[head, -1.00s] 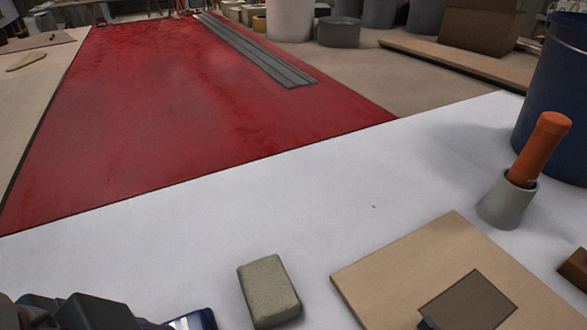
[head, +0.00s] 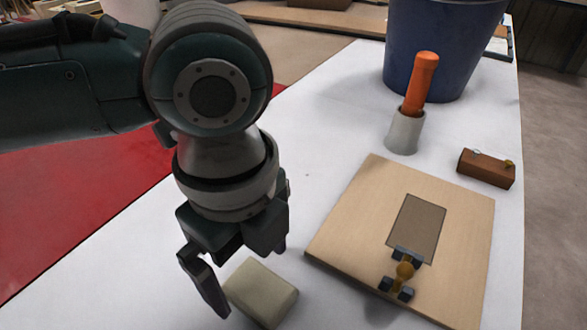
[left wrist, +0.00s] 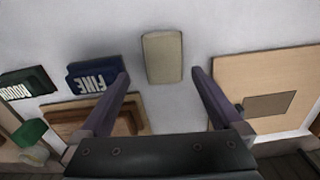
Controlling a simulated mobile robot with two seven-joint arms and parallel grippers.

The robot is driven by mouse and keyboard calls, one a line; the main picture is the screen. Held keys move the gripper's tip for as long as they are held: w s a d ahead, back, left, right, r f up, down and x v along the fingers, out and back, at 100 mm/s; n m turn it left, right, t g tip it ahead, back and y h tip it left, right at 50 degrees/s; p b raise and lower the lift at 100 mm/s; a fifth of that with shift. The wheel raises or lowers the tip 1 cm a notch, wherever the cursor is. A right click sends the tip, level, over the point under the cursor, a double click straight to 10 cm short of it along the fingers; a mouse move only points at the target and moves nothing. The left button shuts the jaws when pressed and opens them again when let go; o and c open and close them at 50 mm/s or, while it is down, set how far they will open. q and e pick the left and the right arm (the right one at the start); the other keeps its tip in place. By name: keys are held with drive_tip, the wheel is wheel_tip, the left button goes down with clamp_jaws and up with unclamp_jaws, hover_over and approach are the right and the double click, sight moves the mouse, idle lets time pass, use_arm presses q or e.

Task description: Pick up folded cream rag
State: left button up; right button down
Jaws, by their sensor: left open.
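The folded cream rag (head: 262,292) lies on the white tabletop as a thick, pale block with rounded edges, left of the wooden board. It also shows in the left wrist view (left wrist: 162,57), at top centre. My left gripper (head: 243,268) is above the table, pointing down close to the rag, and hides part of it in the head view. In the left wrist view the two fingers (left wrist: 160,74) are wide apart with nothing between the tips, and the rag appears just beyond the gap. My right gripper is in neither view.
A wooden board (head: 345,220) with a dark patch and brass-and-black fitting lies right of the rag. Behind it stand a grey cup (head: 404,132) with an orange handle and a blue bucket (head: 440,50). Left of the rag are a blue "FINE" block (left wrist: 92,72) and wooden block (left wrist: 85,117).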

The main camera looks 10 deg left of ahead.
sight(258, 287)
use_arm(q)
drive_tip(key=shift+f, duration=0.9)
drive_tip(key=f, duration=0.1)
drive_tip(key=f+b, duration=0.1)
drive_tip(key=f, duration=0.1)
drive_tip(key=f+b, duration=0.1)
drive_tip(key=shift+w+f, duration=0.25)
drive_tip(key=shift+f, duration=0.1)
drive_tip(key=c, duration=1.3)
drive_tip(key=shift+r, duration=0.15)
wheel_tip(258, 287, up, 20)
drive_tip(key=p, duration=0.5)
